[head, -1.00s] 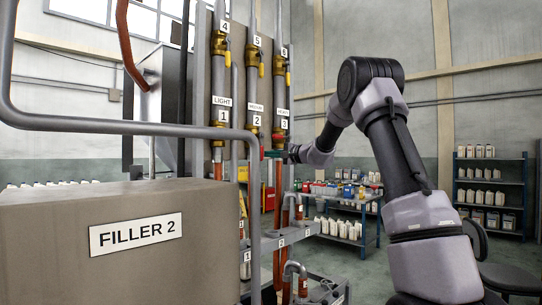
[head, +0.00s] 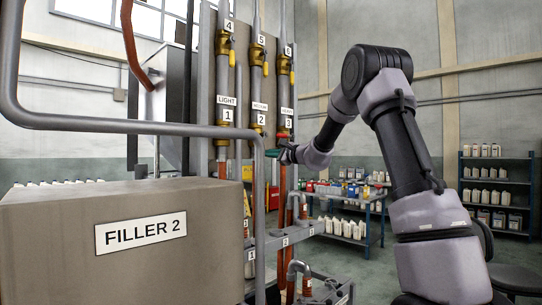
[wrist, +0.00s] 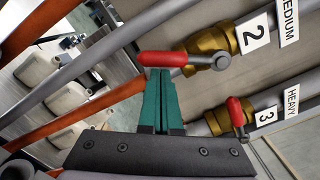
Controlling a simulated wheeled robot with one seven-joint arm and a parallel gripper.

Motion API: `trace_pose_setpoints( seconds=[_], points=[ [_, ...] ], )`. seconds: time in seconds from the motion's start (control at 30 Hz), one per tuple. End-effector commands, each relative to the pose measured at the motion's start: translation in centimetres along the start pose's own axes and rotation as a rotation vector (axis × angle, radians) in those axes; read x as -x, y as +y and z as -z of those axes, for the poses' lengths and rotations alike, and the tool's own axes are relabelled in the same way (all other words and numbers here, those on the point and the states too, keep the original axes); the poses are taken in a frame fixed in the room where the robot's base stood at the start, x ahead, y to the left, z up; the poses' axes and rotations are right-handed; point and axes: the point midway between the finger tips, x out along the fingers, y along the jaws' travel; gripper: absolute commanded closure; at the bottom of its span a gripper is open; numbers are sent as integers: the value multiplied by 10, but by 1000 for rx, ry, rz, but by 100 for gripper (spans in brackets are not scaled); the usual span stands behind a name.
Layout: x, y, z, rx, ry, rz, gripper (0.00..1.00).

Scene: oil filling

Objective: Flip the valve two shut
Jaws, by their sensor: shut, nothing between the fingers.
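Valve two (wrist: 208,54) is a brass fitting on the pipe labelled 2 MEDIUM. Its red handle (wrist: 175,59) points left in the wrist view, at a slant to the pipe rather than square across it. My gripper (wrist: 160,72) has teal fingers pressed together with nothing between them. Their tips are at the lower edge of the red handle, near its free end; I cannot tell if they touch. In the head view my gripper (head: 273,153) is just below the valves, and valve two (head: 259,130) shows small, its handle unclear.
Valve three (wrist: 218,120) sits close to the right of my fingers, its red handle crosswise to its pipe. A grey rail (head: 130,127) and the FILLER 2 box (head: 60,245) stand in the left foreground. Bottle shelves (head: 497,190) stand far right.

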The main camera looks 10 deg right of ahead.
Motion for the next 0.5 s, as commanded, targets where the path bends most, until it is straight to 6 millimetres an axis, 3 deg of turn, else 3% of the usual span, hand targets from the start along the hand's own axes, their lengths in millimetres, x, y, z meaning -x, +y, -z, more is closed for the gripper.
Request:
trace_pose_setpoints(
  seconds=[0.5],
  points=[
    [-2, 2, -40, -490, -4, 25, 100]
  ],
)
